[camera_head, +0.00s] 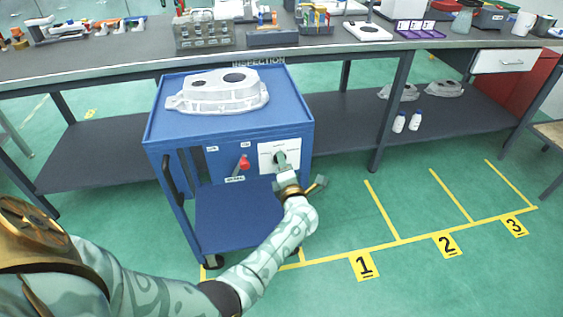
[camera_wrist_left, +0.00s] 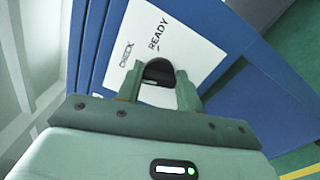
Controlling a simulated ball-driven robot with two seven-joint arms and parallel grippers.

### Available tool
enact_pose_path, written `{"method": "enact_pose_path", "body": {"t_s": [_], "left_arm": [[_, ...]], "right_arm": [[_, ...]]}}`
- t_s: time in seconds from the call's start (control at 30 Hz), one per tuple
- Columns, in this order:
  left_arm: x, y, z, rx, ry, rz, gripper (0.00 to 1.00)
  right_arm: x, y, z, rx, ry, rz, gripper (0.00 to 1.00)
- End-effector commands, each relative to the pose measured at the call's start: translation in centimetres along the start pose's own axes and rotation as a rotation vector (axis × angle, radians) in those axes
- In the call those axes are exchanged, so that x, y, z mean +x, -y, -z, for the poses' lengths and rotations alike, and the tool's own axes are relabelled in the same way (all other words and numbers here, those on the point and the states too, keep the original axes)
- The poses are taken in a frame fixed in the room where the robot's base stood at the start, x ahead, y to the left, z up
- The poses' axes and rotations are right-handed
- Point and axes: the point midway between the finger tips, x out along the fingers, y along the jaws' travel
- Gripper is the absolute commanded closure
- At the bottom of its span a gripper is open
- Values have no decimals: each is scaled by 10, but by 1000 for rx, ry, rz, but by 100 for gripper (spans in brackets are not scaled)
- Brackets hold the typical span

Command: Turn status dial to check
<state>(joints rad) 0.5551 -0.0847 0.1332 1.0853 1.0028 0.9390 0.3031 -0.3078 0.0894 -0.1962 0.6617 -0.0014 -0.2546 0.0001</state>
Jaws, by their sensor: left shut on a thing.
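The status dial is a dark knob (camera_head: 279,157) on a white label plate (camera_head: 265,158) on the front of the blue cart (camera_head: 228,129). In the left wrist view the black dial (camera_wrist_left: 158,72) stands in front of the plate (camera_wrist_left: 177,35), where the words "READY" and "CHECK" can be read. My left gripper (camera_head: 283,162) is at the plate, shut on the dial, with one finger on each side of it in the wrist view (camera_wrist_left: 160,84). The fingers hide part of the dial, and I cannot tell exactly which word it points to. My right gripper is not in view.
A red knob (camera_head: 244,162) sits on the cart front, left of the plate. An aluminium casting (camera_head: 219,91) lies on the cart top. A long workbench (camera_head: 340,45) with trays stands behind. Numbered yellow bays on the right floor are empty.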

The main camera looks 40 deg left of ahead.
Motion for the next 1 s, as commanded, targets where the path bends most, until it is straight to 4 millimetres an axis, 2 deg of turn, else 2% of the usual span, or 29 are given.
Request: {"method": "enact_pose_path", "body": {"t_s": [0.4, 1.0], "left_arm": [[-1, 2, 0, 226, 2, 4, 86], [-2, 4, 0, 273, 1, 5, 86]], "right_arm": [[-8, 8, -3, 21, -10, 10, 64], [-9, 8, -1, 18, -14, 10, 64]]}}
